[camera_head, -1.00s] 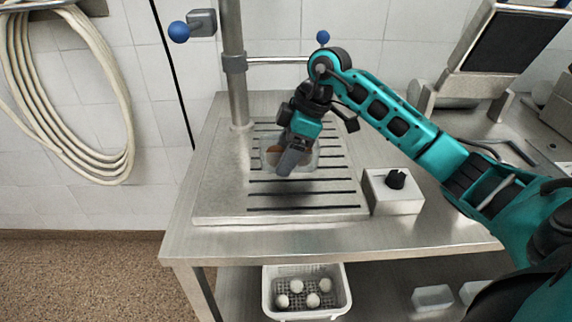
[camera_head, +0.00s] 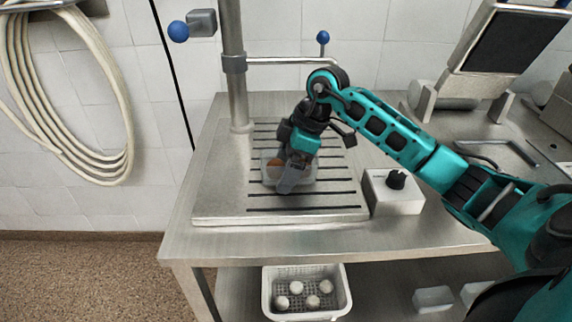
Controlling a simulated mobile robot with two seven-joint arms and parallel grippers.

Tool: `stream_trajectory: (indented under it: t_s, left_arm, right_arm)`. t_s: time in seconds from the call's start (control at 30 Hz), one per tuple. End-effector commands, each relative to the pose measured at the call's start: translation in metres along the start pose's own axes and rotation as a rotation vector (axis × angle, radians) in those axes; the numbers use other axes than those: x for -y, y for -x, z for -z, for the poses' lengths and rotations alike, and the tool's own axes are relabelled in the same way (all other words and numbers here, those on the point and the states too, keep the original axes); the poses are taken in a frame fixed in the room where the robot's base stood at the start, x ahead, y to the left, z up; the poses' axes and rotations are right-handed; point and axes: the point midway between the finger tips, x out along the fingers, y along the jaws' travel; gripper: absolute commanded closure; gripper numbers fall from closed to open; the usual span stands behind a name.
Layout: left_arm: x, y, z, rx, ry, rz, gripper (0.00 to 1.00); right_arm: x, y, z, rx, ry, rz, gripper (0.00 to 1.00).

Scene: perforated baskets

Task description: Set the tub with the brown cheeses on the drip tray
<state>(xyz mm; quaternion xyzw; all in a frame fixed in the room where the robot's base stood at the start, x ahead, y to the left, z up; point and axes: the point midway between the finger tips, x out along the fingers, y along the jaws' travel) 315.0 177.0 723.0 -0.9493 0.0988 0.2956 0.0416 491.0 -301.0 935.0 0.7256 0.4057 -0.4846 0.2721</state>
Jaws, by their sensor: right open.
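The clear tub (camera_head: 268,181) with the brown cheeses (camera_head: 274,164) is on the slotted drip tray (camera_head: 230,195), left of the tray's middle. It looks upright and seems to rest on the slots. My right gripper (camera_head: 288,185) is open at the tub, pointing down over its near side and hiding much of it. Only part of the brown cheeses shows. My left gripper is not in view.
A white basket (camera_head: 345,292) with several white balls sits on the lower shelf. A control box with a black knob (camera_head: 394,196) stands right of the tray. A steel post (camera_head: 234,80) rises at the tray's back left. Small clear tubs (camera_head: 433,298) sit lower right.

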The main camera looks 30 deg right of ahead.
Motion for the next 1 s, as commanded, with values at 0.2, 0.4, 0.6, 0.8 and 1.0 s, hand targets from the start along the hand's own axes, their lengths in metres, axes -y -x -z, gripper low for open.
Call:
stream_trajectory:
  t_s: [0.2,0.4,0.6,0.8,1.0]
  left_arm:
    - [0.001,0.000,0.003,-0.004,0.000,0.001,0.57]
    - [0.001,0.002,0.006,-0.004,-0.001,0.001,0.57]
    - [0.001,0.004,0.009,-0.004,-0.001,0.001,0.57]
    - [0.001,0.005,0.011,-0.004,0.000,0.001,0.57]
    - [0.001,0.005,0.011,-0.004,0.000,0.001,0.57]
  right_arm:
    - [-0.001,0.011,0.001,-0.001,0.000,-0.002,0.05]
    - [-0.001,0.051,0.002,-0.001,0.001,-0.005,0.05]
    - [-0.001,0.092,0.002,-0.001,0.000,-0.004,0.05]
    - [-0.001,0.117,0.002,-0.001,0.000,-0.002,0.05]
    - [0.000,0.123,0.001,0.000,0.000,0.001,0.05]
